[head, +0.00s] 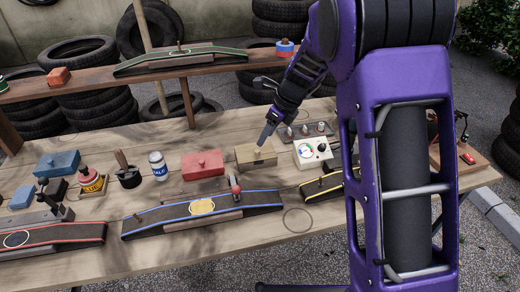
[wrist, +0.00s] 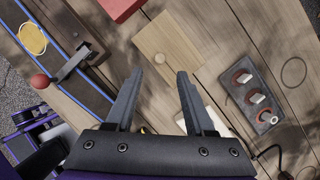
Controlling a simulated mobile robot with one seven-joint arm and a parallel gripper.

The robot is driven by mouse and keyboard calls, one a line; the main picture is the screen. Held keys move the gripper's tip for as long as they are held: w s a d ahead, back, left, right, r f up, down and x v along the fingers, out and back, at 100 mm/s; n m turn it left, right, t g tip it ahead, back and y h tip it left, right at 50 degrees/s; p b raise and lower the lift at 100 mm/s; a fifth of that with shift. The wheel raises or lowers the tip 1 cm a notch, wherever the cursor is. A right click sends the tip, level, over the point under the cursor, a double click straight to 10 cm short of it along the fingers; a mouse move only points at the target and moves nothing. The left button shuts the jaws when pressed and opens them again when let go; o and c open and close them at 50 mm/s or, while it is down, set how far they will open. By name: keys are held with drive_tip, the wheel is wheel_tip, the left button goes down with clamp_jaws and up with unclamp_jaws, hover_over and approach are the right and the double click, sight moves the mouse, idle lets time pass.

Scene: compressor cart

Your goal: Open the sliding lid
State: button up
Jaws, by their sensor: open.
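The wooden box (head: 243,156) stands on the table, right of the red box. The lid looks shut. My gripper (wrist: 160,75) is open and empty, its two fingertips apart on either side of the knob in that view. In the head view my gripper (head: 264,139) is over the box, pointing down. I cannot tell how far above the lid the fingertips are.
A red box (head: 203,164) stands left of the wooden box. A white device with a dial (head: 308,155) is close on the right, with a grey tray of parts (head: 290,134) behind. A blue-edged ramp (head: 165,219) lies in front. A raised shelf (head: 100,88) runs behind.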

sight(258, 151)
drive_tip(key=b+x, duration=0.1)
drive_tip(key=x, duration=0.5)
drive_tip(key=shift+w+a+f, duration=0.1)
drive_tip(key=shift+f, duration=0.1)
clamp_jaws()
idle(1.2)
